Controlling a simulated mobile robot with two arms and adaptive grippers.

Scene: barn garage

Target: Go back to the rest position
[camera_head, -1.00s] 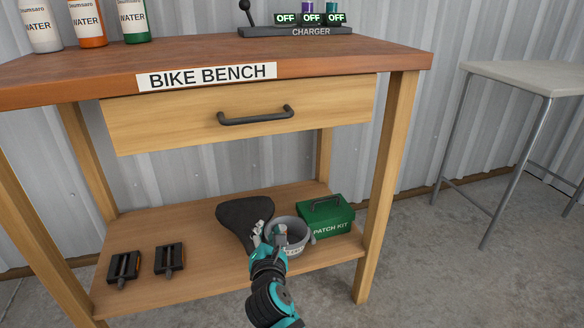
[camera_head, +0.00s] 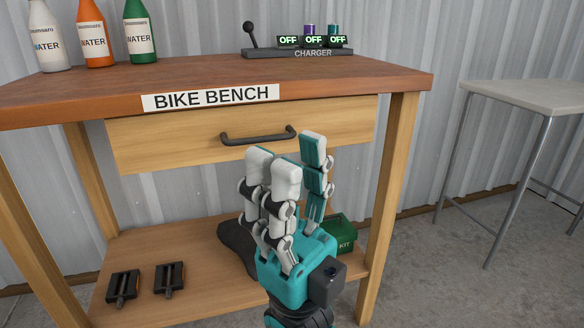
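My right gripper (camera_head: 292,165) is raised in front of the bike bench (camera_head: 60,90), its fingers pointing up. The fingers are spread apart with nothing between them. It covers part of the lower shelf, including the spot of the grey bowl, which is hidden. My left gripper is not in view.
The bench drawer (camera_head: 170,140) is shut. A black saddle (camera_head: 234,245), a green patch kit (camera_head: 347,236) and two pedals (camera_head: 170,279) lie on the lower shelf. Bottles (camera_head: 140,42) and a charger (camera_head: 290,53) stand on top. A side table (camera_head: 535,95) stands at right.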

